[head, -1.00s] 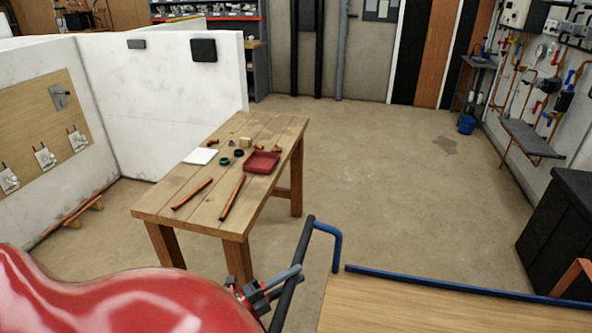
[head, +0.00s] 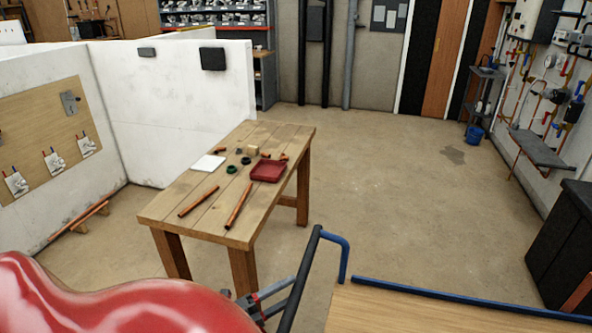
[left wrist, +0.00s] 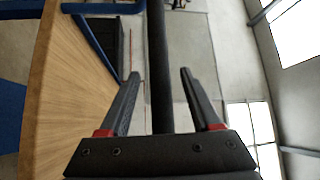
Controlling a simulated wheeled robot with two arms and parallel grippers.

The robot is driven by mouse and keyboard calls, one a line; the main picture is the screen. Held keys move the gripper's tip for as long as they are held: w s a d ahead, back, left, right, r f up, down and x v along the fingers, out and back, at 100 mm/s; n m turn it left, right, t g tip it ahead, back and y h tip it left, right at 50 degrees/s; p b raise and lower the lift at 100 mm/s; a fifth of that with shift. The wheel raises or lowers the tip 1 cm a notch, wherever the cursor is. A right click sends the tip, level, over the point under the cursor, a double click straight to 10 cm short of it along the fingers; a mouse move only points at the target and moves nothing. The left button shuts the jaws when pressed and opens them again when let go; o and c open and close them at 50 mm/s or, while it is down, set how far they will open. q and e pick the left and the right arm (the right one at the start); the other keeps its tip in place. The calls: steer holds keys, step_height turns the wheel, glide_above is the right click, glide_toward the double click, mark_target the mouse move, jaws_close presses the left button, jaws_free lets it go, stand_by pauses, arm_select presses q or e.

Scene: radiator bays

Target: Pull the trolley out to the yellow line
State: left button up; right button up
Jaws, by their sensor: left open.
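The trolley has a flat wooden deck (head: 440,312), a blue tube frame (head: 450,289) and a black handle bar (head: 303,275). It stands at the bottom right of the head view, partly cut off. My left gripper (head: 284,290) is open at the handle bar. In the left wrist view the black bar (left wrist: 157,50) runs up between the two spread fingers of the gripper (left wrist: 160,73), with a gap on each side. The deck edge (left wrist: 75,90) is at the left there. My right gripper is not in view. I see no yellow line.
A wooden workbench (head: 205,205) with copper pipes and a red tray (head: 268,171) stands ahead, left of the trolley. White partitions (head: 170,110) are at the left. A black cabinet (head: 560,250) is at the right. The concrete floor (head: 390,190) beyond the trolley is clear.

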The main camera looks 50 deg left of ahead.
arm_select(q)
steer(key=b+v, duration=0.2)
steer(key=v, duration=1.2)
steer(key=shift+s+a, duration=0.15)
steer(key=shift+s, duration=0.25)
